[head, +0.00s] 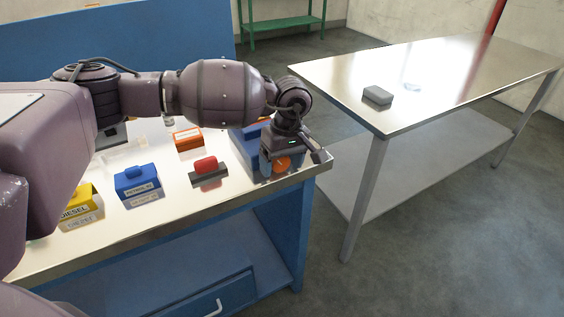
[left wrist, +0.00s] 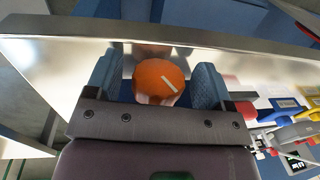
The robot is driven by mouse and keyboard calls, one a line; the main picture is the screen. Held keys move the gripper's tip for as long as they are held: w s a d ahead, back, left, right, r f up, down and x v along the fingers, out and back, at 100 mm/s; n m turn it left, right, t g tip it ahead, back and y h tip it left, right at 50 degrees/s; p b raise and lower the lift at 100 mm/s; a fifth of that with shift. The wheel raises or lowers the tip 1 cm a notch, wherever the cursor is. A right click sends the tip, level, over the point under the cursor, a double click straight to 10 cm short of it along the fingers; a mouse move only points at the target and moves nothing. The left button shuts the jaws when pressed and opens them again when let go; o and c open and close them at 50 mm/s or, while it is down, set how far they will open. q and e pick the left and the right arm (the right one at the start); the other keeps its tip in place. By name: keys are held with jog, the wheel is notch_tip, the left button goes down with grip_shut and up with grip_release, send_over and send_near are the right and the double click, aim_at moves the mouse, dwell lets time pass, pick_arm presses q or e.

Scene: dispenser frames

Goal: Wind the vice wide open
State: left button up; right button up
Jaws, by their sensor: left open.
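The vice (head: 250,137) is a blue body at the right end of the workbench, partly hidden behind my left arm. An orange round knob (head: 282,163) with a white stripe is at its front. The knob also shows in the left wrist view (left wrist: 157,82), its stripe slanting down to the right. My left gripper (head: 288,160) points down at the knob. In the left wrist view, the open fingers (left wrist: 155,85) stand on either side of the knob, with a gap on each side. The vice's jaws cannot be made out. My right gripper is not in view.
On the workbench (head: 225,205) stand a yellow box (head: 82,207), a blue box (head: 138,183), an orange box (head: 187,138) and a red handle on a grey block (head: 206,166). A metal table (head: 440,75) at right holds a small grey block (head: 377,95).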

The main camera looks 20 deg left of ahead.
pick_arm(q)
jog(key=shift+c, duration=0.2)
jog(key=c, duration=0.9)
jog(key=shift+r+t+h+p, duration=0.1)
jog(key=shift+t+h+p, duration=0.2)
jog(key=shift+t+h, duration=0.6)
jog(key=shift+t, duration=0.2)
jog(key=o, duration=0.9)
jog(key=shift+o, duration=0.2)
jog(key=shift+r, duration=0.1)
